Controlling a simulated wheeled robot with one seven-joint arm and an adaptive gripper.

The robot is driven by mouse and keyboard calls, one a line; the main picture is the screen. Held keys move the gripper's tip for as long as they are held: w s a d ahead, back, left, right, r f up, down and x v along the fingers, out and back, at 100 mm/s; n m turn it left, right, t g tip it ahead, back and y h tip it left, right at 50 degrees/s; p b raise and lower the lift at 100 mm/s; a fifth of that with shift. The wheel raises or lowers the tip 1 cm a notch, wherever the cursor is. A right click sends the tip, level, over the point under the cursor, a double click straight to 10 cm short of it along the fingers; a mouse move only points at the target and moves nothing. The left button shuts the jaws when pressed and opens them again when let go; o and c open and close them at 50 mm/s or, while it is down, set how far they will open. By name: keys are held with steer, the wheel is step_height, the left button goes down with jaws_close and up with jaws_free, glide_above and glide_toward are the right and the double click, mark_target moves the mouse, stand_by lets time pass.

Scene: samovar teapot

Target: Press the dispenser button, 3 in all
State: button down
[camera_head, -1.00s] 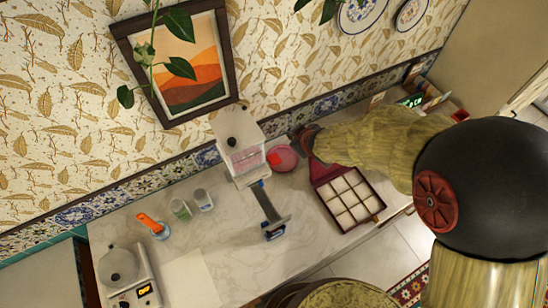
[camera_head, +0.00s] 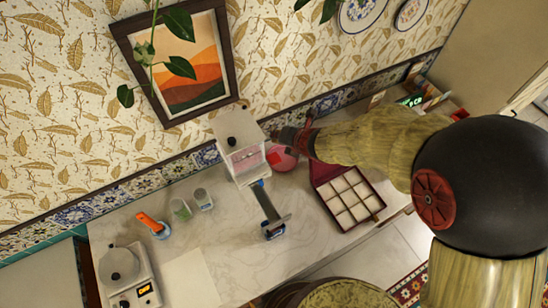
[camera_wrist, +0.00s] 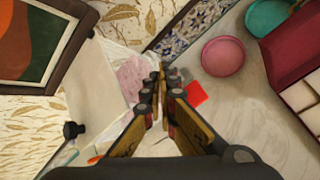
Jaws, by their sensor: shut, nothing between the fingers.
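In the head view my gripper (camera_head: 282,138) is above and right of the button. I cannot tell any contact.
A pink round dish (camera_head: 287,163) sits right of the dispenser. An open dark red box (camera_head: 372,203) with white compartments lies further right. A metal scoop-like stand (camera_head: 268,205), two small cups (camera_head: 203,199) and a scale (camera_head: 137,290) are on the counter (camera_head: 235,255).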

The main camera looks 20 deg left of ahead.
steer(key=shift+f, duration=0.15)
stand_by(0.4)
steer(key=b, duration=0.6)
glide_above(274, 155)
steer(key=d, duration=0.1)
steer(key=f, duration=0.7)
steer(key=shift+s+f, duration=0.15)
steer(key=shift+s, duration=0.15)
steer(key=shift+f+b, duration=0.65)
steer(key=shift+b, duration=0.25)
steer(key=shift+f, duration=0.1)
steer(key=shift+d+f+b, duration=0.1)
steer(key=shift+f+b, duration=0.2)
steer(key=shift+b, duration=0.25)
steer(key=shift+f+b, duration=1.35)
steer(key=shift+b, duration=0.05)
stand_by(1.0)
steer(key=shift+r, duration=0.1)
steer(key=shift+r+p, duration=1.3)
steer(key=shift+r, duration=0.4)
